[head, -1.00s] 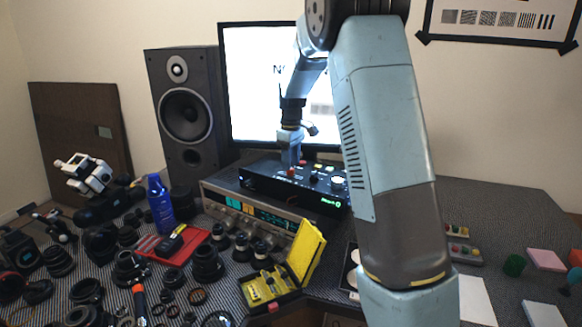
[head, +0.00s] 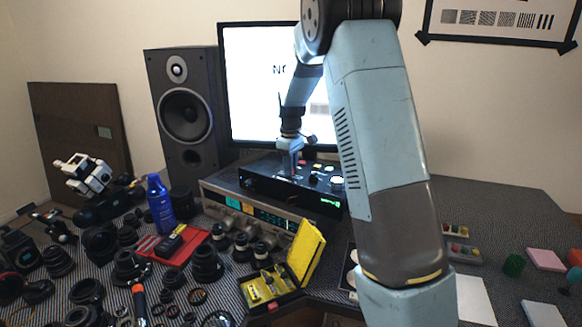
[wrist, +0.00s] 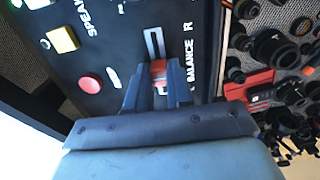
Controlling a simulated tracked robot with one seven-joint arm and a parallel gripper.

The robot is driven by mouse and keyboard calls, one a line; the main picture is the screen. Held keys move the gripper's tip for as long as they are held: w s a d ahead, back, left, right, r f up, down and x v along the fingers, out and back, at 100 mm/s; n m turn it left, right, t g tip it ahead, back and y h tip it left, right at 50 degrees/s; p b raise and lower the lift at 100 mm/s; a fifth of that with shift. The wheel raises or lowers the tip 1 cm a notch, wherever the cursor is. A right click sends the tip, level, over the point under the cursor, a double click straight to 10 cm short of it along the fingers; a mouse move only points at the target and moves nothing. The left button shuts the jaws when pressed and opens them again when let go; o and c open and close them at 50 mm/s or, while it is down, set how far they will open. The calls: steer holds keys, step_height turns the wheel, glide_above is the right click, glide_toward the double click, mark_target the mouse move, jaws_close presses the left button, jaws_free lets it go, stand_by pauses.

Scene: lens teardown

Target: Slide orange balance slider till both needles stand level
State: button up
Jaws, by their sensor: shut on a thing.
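The orange balance slider (wrist: 158,69) stands in a pale slot (wrist: 153,40) on the black control box (head: 262,187), beside the printed word BALANCE and an R. My gripper (wrist: 158,80) is shut on the slider, one dark finger on each side of it. In the head view my gripper (head: 290,168) reaches down onto the top of the box, and the slider is not clear there. A green display shows on the box's front, but I cannot make out any needles in either view.
A red button (wrist: 90,84) and a yellow button (wrist: 62,39) sit on the panel near my gripper. The box rests on a silver receiver (head: 222,203). A monitor (head: 255,100) stands behind and a speaker (head: 185,115) to the left. Lenses crowd the desk at left.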

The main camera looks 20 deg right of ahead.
jaws_close()
steer(key=shift+w+a, duration=0.4)
steer(key=shift+w, duration=0.05)
steer(key=o, duration=0.7)
jaws_free()
